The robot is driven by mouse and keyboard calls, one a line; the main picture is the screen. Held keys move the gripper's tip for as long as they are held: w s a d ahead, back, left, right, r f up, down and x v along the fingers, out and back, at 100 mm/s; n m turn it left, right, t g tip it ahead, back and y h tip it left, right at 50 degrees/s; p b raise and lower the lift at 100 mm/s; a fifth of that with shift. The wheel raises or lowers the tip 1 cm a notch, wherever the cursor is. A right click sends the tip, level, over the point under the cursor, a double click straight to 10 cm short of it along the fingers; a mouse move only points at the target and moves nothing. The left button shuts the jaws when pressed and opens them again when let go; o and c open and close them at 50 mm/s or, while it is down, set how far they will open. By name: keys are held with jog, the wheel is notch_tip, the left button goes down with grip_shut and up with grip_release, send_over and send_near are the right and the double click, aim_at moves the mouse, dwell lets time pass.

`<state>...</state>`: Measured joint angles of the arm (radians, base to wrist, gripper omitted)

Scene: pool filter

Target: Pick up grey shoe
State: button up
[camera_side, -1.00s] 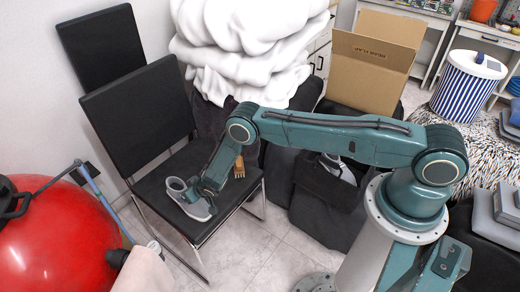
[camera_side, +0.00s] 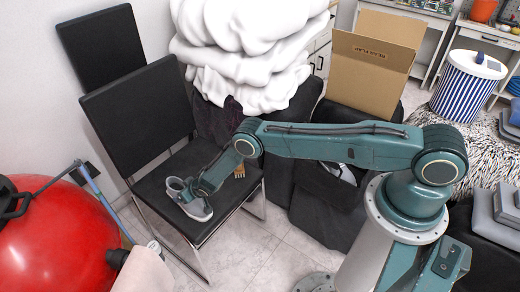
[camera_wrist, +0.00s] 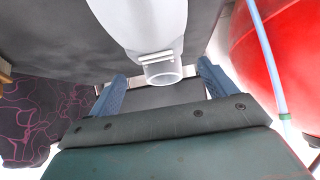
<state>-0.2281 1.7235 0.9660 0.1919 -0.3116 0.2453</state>
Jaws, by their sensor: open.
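The grey shoe (camera_side: 198,211) sits on the black seat of the front chair (camera_side: 150,192) in the side view. In the wrist view a pale grey shape that looks like the shoe (camera_wrist: 150,25) lies at the top middle, just ahead of my fingers. My gripper (camera_wrist: 161,85) is open there, its two blue fingers spread left and right with nothing held between them. In the side view my gripper (camera_side: 190,194) is down at the shoe, partly covering it. I cannot tell whether the fingers touch it.
A brown brush-like item (camera_side: 239,170) lies on the seat right of the shoe. White piled bedding (camera_side: 245,50) and a cardboard box (camera_side: 370,70) are behind.

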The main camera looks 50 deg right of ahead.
jog(key=shift+w+f, duration=0.5)
dwell(0.3)
jog(key=c, duration=1.3)
jog(key=shift+o, duration=0.2)
jog(key=shift+r, duration=0.15)
notch_tip(320, 180, up, 20)
dwell(0.6)
